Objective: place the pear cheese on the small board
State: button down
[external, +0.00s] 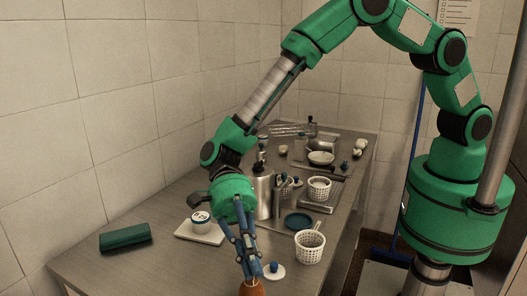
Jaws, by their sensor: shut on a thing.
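An orange-brown rounded thing, which I take for the pear cheese (252,289), is at the bottom edge of the external view, its lower part cut off. My gripper (249,277) points down and is shut on its top. Whether the cheese touches the table cannot be told. A small pale board (187,235) lies on the table to the left of and beyond my gripper. A round white and blue item (201,218) with a dark-marked face sits on it. The near part of the board is bare.
A green case (125,237) lies left. A white lid with a blue knob (274,271) is close right of my gripper. A white perforated basket (310,247), a blue dish (298,221) and a metal bottle (263,190) stand beyond. The table's left front is clear.

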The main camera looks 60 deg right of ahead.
jog(key=shift+w+a+f, duration=0.1)
jog(key=shift+w+a, duration=0.35)
jog(key=shift+a, duration=0.2)
jog(key=shift+w+a+f, duration=0.1)
jog(key=shift+w+a, duration=0.3)
jog(key=shift+a, duration=0.25)
jog(key=shift+f+b, duration=0.45)
jog(key=shift+f, duration=1.25)
jog(key=shift+f, duration=0.15)
jog(key=c, duration=1.9)
grip_release()
jog(key=shift+c, duration=0.2)
jog(key=p+v, duration=0.1)
jog(key=v, duration=1.1)
